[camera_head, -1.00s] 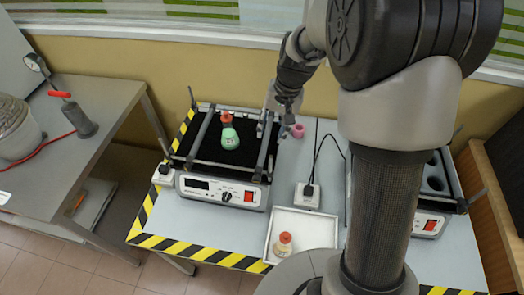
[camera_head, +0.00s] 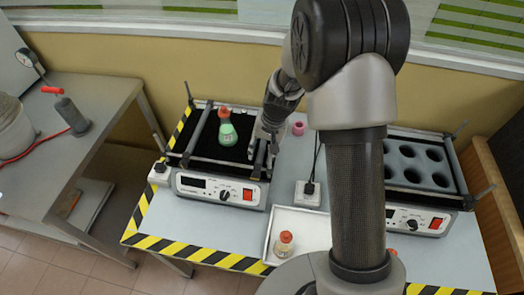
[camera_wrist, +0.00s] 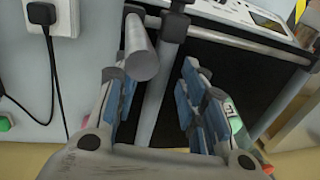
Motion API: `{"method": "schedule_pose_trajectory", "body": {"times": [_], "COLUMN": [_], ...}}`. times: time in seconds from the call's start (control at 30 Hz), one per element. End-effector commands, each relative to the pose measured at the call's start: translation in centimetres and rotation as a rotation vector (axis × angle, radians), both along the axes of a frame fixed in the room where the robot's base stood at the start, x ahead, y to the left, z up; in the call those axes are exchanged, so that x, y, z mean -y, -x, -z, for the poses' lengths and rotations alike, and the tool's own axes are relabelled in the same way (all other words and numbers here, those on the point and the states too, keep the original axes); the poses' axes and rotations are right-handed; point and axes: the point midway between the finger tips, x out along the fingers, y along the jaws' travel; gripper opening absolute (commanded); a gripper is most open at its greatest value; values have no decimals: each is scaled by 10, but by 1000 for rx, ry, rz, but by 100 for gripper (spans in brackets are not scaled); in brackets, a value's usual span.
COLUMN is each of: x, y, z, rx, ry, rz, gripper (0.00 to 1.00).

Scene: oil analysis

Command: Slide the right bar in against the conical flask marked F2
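The flask (camera_head: 226,133) with green liquid and an orange-red stopper stands upright on the left shaker's black platform. Its marking is not readable. The left bar (camera_head: 194,136) lies to its left, apart from it. The right bar (camera_head: 256,152) lies to its right, with a gap between. My gripper (camera_head: 264,137) is at the right bar. In the wrist view my gripper (camera_wrist: 163,105) is open, its blue-padded fingers on either side of a grey bar (camera_wrist: 156,100). A gap shows between the bar and the right-hand finger. Part of the flask (camera_wrist: 236,122) shows behind that finger.
A rod end (camera_wrist: 141,62) stands up close to the left-hand finger. A white tray (camera_head: 318,222) holds a small capped flask (camera_head: 284,244). A second shaker (camera_head: 412,180) stands at the right.

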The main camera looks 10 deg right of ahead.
Motion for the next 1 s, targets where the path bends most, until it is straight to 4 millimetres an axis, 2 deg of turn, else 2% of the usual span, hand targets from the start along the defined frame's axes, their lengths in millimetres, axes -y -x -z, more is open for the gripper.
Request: {"method": "schedule_pose_trajectory", "body": {"times": [0.1, 0.67, 0.87, 1.0], "x": [0, 0, -4, -22], "y": [0, 0, -1, -8], "z": [0, 0, -1, -1], "rx": [0, -1, -1, -2], "ry": [0, 0, 0, -1], "rz": [0, 0, -2, -5], "gripper": [37, 0, 0, 0]}}
